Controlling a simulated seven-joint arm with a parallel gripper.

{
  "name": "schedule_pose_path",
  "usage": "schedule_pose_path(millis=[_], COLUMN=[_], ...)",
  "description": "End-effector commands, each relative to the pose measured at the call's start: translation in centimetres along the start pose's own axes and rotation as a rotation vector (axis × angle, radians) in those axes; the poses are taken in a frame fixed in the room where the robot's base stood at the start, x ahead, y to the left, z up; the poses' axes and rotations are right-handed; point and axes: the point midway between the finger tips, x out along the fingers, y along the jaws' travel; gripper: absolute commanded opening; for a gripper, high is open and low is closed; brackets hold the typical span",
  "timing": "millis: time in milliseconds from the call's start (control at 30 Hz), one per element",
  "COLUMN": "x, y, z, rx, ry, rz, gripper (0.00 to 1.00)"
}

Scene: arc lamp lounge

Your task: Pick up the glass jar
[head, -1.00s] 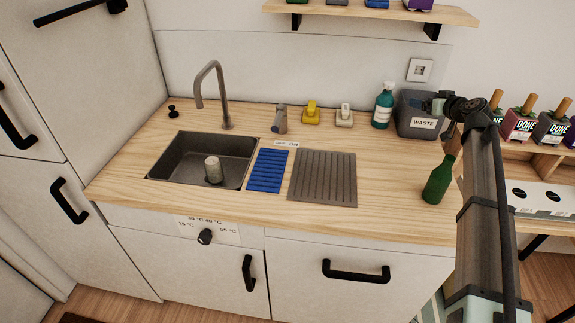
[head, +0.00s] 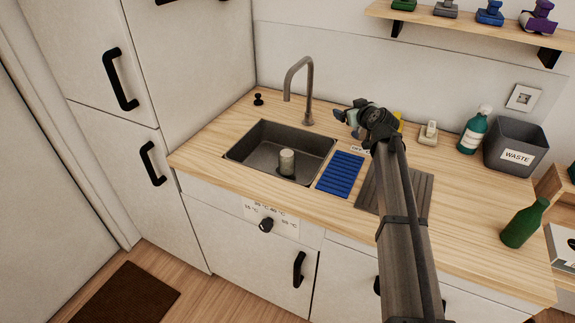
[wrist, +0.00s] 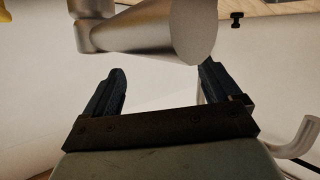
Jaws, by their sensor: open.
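A pale, short cylinder, which looks like the glass jar (head: 287,161), stands upright in the dark sink (head: 256,136). The wrist view does not show it. My gripper (head: 344,117) is above the back of the counter, right of the tap and up and right of the jar, apart from it. In the wrist view my gripper (wrist: 160,88) is open, with nothing held between its two dark fingers. A silver, round-bodied object (wrist: 150,30) shows just beyond the fingertips there; I cannot tell if it touches them.
The curved tap (head: 308,90) rises behind the sink. A blue ribbed mat (head: 340,174) lies right of the sink, beside a grey drainer (head: 419,190) partly behind my arm. A green bottle (head: 524,224), teal bottle (head: 473,133) and waste bin (head: 515,148) stand on the right.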

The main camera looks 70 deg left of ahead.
Motion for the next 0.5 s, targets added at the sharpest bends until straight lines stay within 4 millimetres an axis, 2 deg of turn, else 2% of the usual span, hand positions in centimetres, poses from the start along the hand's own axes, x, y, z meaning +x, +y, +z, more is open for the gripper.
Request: schedule_pose_path(millis=[33,300,400,500], x=[0.6,2.9,3.7,4.3], y=[-2.1,-11.0,-14.4,-16.8], z=[-0.2,-0.4,0.2,1.4], rx=[0.001,0.018,0.024,0.034], ry=[-0.002,-0.05,-0.118,-0.22], rz=[-0.022,-0.13,-0.181,-0.221], gripper=[0.91,0.91,0.91,0.91])
